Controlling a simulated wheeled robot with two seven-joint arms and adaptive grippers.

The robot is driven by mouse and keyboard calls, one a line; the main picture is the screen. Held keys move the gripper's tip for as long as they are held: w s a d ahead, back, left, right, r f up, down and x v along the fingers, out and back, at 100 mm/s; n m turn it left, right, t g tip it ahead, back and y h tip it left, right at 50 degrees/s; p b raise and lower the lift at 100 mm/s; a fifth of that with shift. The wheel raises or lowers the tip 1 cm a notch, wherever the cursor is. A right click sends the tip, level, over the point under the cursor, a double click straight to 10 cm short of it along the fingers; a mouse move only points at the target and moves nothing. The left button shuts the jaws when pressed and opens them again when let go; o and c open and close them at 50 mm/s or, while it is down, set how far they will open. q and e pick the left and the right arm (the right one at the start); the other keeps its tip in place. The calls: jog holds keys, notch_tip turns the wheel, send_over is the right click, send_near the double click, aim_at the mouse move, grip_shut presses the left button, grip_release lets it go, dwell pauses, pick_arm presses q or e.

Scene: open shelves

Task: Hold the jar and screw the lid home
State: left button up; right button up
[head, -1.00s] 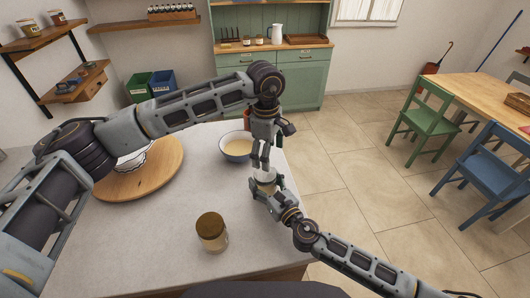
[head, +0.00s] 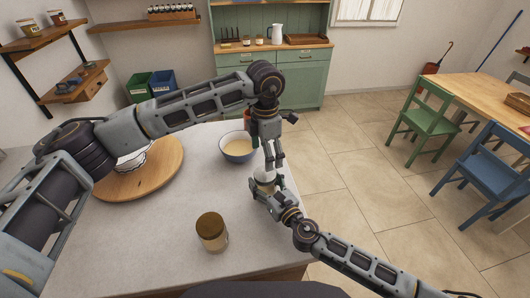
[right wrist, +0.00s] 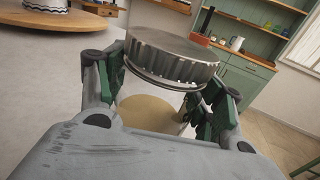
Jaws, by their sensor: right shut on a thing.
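The glass jar (right wrist: 150,112) with pale contents at its bottom stands between the fingers of my right gripper (right wrist: 162,108), which is shut on it. The ridged silver lid (right wrist: 172,58) sits on the jar's mouth and looks slightly tilted in the right wrist view. In the head view the lid (head: 265,175) is small and pale, just above my right gripper (head: 262,188). My left gripper (head: 274,165) points down beside and above the lid with its fingers apart, and does not show in the right wrist view.
Another jar with a brownish lid (head: 212,231) stands on the counter (head: 160,240) at the front. A blue-rimmed bowl (head: 238,147) is behind the grippers. A round wooden board (head: 150,180) lies at the left. The counter's right edge is close to the held jar.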

aim_at(265, 173)
pick_arm(q)
jog(key=n, duration=0.4)
jog(key=shift+a, duration=0.1)
jog(key=n, duration=0.4)
jog(key=shift+a, duration=0.1)
jog(key=n, duration=0.4)
jog(key=shift+n, duration=1.8)
jog(key=shift+f, duration=0.15)
jog(key=shift+f, duration=3.85)
